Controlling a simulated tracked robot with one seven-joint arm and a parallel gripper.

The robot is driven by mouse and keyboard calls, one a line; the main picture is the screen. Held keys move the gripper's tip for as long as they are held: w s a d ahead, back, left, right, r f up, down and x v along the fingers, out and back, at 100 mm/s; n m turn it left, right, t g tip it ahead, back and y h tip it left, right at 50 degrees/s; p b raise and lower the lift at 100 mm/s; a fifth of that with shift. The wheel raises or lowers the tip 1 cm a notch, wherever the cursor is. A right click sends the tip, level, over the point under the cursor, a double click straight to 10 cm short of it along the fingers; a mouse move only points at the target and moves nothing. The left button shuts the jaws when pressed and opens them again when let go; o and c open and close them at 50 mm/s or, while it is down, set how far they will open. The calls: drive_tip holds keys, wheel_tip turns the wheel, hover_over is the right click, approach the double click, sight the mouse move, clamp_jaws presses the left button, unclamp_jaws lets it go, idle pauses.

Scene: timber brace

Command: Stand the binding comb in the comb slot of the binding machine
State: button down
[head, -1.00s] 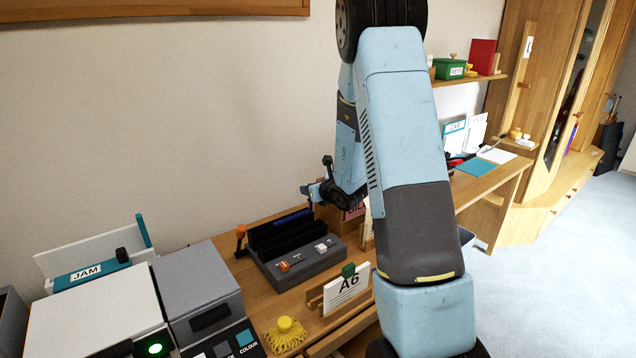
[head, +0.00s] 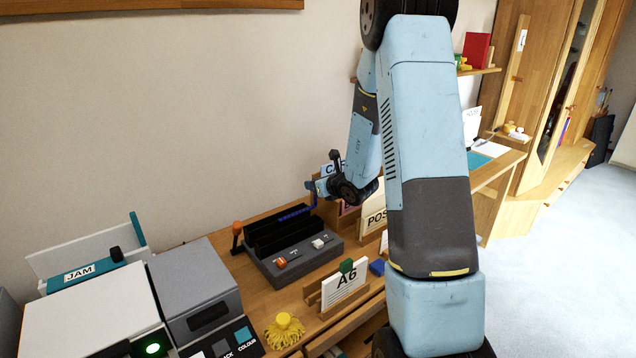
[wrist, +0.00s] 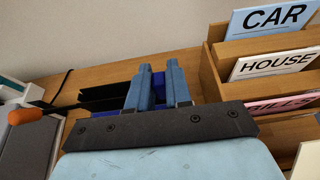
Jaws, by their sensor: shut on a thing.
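The binding machine (head: 295,252) is a dark grey box on the desk, with dark upright slots at its back, an orange lever at its left, and orange and white buttons in front. My gripper (head: 314,187) is beyond its back right corner, above desk height. It is shut on the blue binding comb (head: 314,201), which hangs below the fingertips. In the wrist view, blue of the comb (wrist: 158,88) shows between the two light blue fingers.
A wooden sorter (wrist: 212,72) with CAR, HOUSE and pink cards stands close to the right of my gripper. An A6 card holder (head: 327,306) and a yellow tassel-like thing (head: 285,331) are in front of the machine. A grey and white machine (head: 90,320) stands at left.

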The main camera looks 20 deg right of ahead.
drive_tip(key=shift+s+f, duration=0.1)
drive_tip(key=shift+f, duration=2)
drive_tip(key=shift+r, duration=0.1)
drive_tip(key=shift+f, duration=2.9)
drive_tip(key=shift+c, duration=2.4)
unclamp_jaws()
